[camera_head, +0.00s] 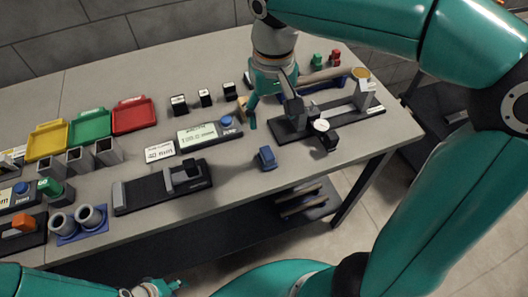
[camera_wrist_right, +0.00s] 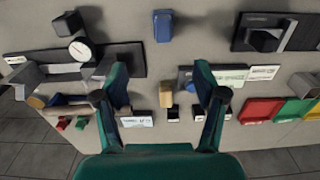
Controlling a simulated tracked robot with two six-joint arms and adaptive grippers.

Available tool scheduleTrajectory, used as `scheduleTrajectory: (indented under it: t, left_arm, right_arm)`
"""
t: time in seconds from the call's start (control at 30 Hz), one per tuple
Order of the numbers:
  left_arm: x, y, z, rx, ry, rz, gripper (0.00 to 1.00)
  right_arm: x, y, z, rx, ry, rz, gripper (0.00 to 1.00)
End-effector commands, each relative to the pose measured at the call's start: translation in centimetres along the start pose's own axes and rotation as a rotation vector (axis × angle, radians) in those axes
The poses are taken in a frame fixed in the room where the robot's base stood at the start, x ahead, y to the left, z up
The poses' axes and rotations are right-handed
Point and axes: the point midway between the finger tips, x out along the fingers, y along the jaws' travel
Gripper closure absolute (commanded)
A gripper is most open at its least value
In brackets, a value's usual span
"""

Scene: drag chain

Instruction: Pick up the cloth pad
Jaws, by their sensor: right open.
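The cloth pad seems to be the small tan block (camera_head: 242,107) beside the green-and-white display unit, partly hidden behind my right gripper in the head view. In the right wrist view the tan block (camera_wrist_right: 166,97) lies between the two fingers, with gaps on both sides. My right gripper (camera_head: 273,113) is open and empty, pointing down over the table; its spread fingers also show in the right wrist view (camera_wrist_right: 161,77). My left gripper (camera_head: 168,288) is only partly visible at the bottom edge, away from the tan block; its jaw state is unclear.
A black fixture with a round dial (camera_head: 321,126) stands right of my right gripper. A small blue block (camera_head: 267,158) sits near the front edge. The display unit (camera_head: 208,134) and several small black blocks are to the left. Red, green and yellow trays (camera_head: 134,115) lie farther left.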

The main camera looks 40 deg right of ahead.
Motion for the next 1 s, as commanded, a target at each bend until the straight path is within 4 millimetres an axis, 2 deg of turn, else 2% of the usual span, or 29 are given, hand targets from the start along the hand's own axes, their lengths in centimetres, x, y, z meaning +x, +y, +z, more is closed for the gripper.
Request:
scheduleTrajectory:
  t: [0.03,0.3,0.43,0.67,1.0]
  left_arm:
    - [0.2,-0.1,0.0,0.0,0.0,0.0,0.6]
    - [0.6,-0.2,0.0,0.0,0.0,0.0,0.6]
    - [0.7,-0.2,0.0,0.0,0.001,0.0,0.6]
    - [0.6,-0.2,0.0,0.0,0.001,0.0,0.6]
    - [0.3,-0.1,0.0,0.0,0.001,0.0,0.6]
  right_arm:
    - [1.3,-0.2,0.0,-0.006,-0.007,0.002,0.29]
    - [7.0,-0.6,-0.1,-0.017,-0.007,0.003,0.29]
    - [8.8,-0.7,-0.2,-0.018,-0.005,0.002,0.29]
    - [10.0,-0.8,-0.2,-0.02,-0.003,0.001,0.29]
    - [14.3,-0.8,0.0,-0.02,-0.004,0.001,0.29]
